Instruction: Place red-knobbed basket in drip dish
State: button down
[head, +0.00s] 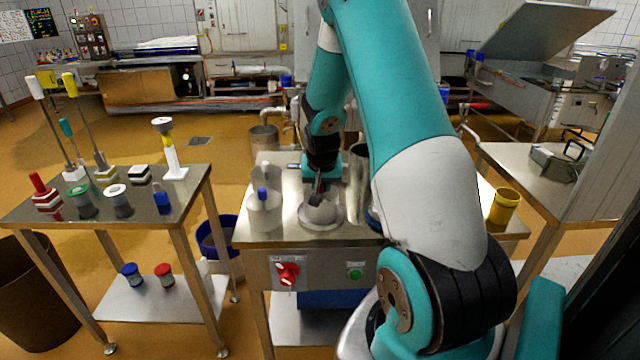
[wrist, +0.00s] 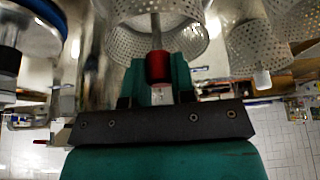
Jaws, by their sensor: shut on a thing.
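The red knob (wrist: 158,67) of the basket is between the teal fingers of my gripper (wrist: 155,82) in the wrist view. A thin metal stem runs from the knob into the perforated metal basket (wrist: 185,38). In the head view my gripper (head: 317,188) points down over the middle steel table. Below it a grey rounded body, apparently the basket (head: 320,212), is over a wide shallow round dish (head: 337,222), apparently the drip dish. I cannot tell whether the basket touches the dish. The knob is hidden in the head view.
A pale vessel with a blue top (head: 263,212) stands close left of the dish. A tall metal cylinder (head: 358,170) stands behind right. A yellow cup (head: 504,205) is farther right. The left table (head: 140,215) holds several knobbed items. Another perforated vessel (wrist: 255,48) is at right in the wrist view.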

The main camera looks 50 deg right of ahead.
jog(key=shift+f, duration=0.15)
jog(key=c, duration=1)
grip_release()
jog(key=shift+o, duration=0.2)
jog(key=shift+r, duration=0.2)
